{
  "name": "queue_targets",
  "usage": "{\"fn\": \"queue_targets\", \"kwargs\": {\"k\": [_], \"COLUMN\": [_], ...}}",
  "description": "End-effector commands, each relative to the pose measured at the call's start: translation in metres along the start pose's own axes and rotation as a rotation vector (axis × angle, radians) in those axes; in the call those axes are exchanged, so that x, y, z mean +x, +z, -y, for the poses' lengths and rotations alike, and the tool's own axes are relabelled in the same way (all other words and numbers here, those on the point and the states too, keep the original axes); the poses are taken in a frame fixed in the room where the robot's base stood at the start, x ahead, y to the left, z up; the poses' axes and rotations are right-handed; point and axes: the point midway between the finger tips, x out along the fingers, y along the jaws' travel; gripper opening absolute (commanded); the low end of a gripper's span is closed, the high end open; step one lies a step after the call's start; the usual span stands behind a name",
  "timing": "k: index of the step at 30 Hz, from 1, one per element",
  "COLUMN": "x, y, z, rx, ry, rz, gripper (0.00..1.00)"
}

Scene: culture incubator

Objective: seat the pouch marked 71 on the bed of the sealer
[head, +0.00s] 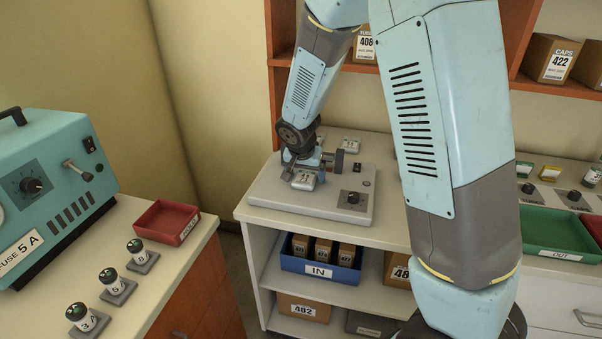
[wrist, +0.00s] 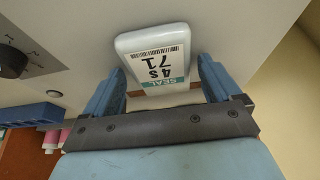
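The pouch marked 71 is a small white packet with a label reading SEAL, 4s and 71, upside down in the wrist view (wrist: 155,58). In the head view the pouch (head: 304,181) lies on the grey sealer (head: 265,190), below my gripper (head: 308,172). My gripper (wrist: 165,85) points down with its two blue fingers on either side of the pouch's near end. Narrow gaps show between fingers and pouch, with a brown strip visible there. The far underside of the pouch is hidden.
The sealer has a black knob (head: 353,198) at its front right. Another white packet (head: 350,145) lies behind it. A blue IN bin (head: 318,271) stands on the shelf below. A teal machine (head: 60,180) and red tray (head: 166,222) are at left, a green OUT tray (head: 560,235) at right.

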Motion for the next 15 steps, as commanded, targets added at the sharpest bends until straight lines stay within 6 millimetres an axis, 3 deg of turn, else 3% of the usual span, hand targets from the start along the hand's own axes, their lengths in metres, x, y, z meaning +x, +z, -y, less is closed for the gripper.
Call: {"fn": "queue_targets", "kwargs": {"k": [9, 15], "x": [0.0, -0.016], "y": [0.0, -0.001], "z": [-0.002, -0.001], "rx": [0.002, 0.002], "ry": [0.003, 0.0], "rz": [0.001, -0.001], "gripper": [0.99, 0.99]}}
